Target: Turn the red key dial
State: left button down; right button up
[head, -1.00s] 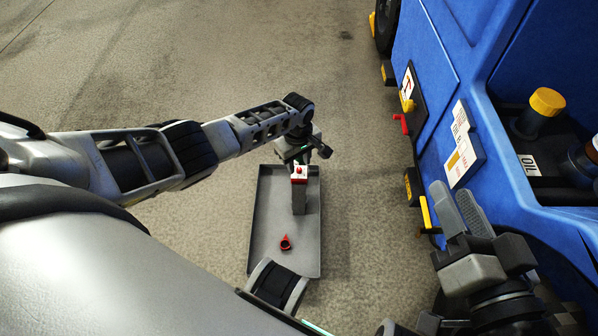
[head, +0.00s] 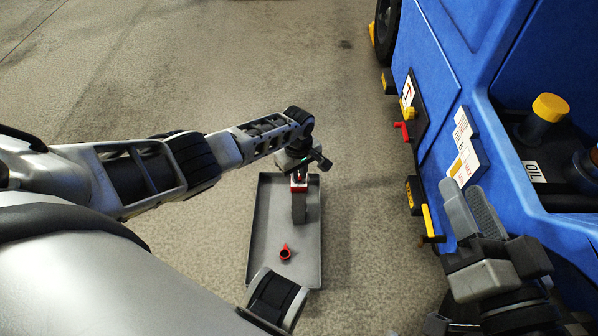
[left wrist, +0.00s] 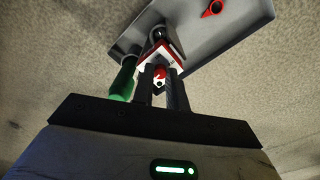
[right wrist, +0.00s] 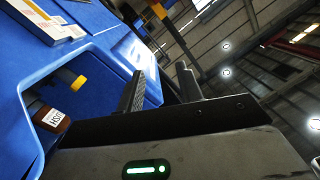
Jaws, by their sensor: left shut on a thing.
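The red key dial (left wrist: 159,73) sits on a white and red box (left wrist: 147,54) on top of a grey post (head: 298,209). The post stands in a grey tray on the floor. My left gripper (head: 299,176) reaches down onto the box from above. In the left wrist view its two fingers (left wrist: 160,80) are on either side of the dial, shut on it. The fingers partly hide the dial, so its angle is hard to read. My right gripper (head: 472,208) is empty beside the blue vehicle, its fingers apart in the right wrist view (right wrist: 162,85).
A loose red ring-shaped piece (head: 285,253) lies in the tray (head: 261,225). A blue vehicle (head: 452,70) fills the right side, with a red lever (head: 402,131), yellow handle (head: 428,221) and yellow cap (head: 550,106).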

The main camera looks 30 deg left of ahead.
pick_arm(q)
jog(key=m, duration=0.5)
jog(key=shift+m, duration=0.4)
jog(key=m, duration=1)
jog(key=shift+g, duration=0.3)
jog(key=m, duration=0.3)
jog(key=shift+m, duration=0.3)
jog(key=m, duration=0.2)
jog(key=shift+m, duration=0.3)
jog(key=m, duration=0.2)
jog(key=shift+m, duration=0.4)
jog(key=shift+m+b, duration=0.3)
jog(key=shift+m, duration=0.3)
pick_arm(e)
jog(key=shift+w+r+n+t, duration=0.25)
jog(key=shift+r+n+t, duration=0.05)
jog(key=shift+r, duration=0.1)
